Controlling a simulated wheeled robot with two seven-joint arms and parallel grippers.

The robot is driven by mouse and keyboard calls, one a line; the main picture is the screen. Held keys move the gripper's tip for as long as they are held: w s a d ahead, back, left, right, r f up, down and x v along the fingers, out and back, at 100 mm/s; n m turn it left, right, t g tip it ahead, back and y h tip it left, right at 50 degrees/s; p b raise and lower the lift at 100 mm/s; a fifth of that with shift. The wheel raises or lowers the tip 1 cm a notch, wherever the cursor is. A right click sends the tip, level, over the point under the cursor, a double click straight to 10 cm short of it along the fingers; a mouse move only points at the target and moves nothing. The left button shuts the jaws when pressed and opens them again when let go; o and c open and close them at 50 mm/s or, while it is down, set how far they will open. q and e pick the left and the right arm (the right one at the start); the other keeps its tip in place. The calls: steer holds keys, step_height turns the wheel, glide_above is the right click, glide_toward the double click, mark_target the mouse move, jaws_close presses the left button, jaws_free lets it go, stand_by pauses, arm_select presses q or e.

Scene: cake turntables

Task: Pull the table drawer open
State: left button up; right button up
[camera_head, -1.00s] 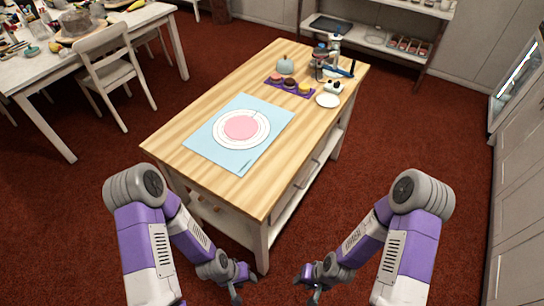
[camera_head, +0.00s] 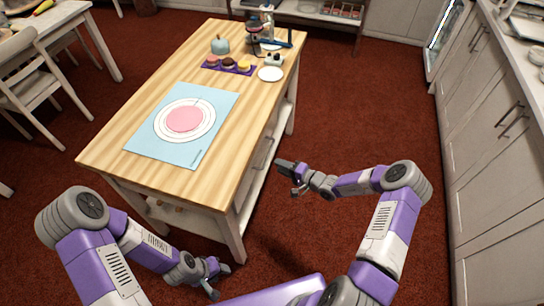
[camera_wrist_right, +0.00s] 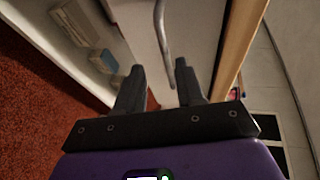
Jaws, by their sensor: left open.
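The wooden-topped table (camera_head: 215,135) has a drawer in its long right side, and the drawer appears shut. Its thin metal handle (camera_head: 264,152) shows on that side, partly in shade. In the right wrist view the curved handle (camera_wrist_right: 163,40) lies ahead, its lower end showing between my fingers; I cannot tell the depth gap. The pale drawer front (camera_wrist_right: 195,35) is behind it. My right gripper (camera_head: 286,176) is open and empty beside the drawer side; its fingers also show in the wrist view (camera_wrist_right: 159,68). My left gripper (camera_head: 216,282) is open and empty, low near the table's front corner.
Cabinets (camera_head: 490,125) line the right. Red floor lies free between them and the table.

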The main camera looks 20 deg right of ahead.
steer(key=w+a+t+b, duration=0.1)
steer(key=w+a+b, duration=0.1)
steer(key=w, duration=0.5)
steer(key=shift+w+f+h+b, duration=0.25)
steer(key=shift+f+h+b, duration=0.05)
steer(key=shift+f, duration=0.1)
steer(key=shift+c, duration=0.3)
jaws_close()
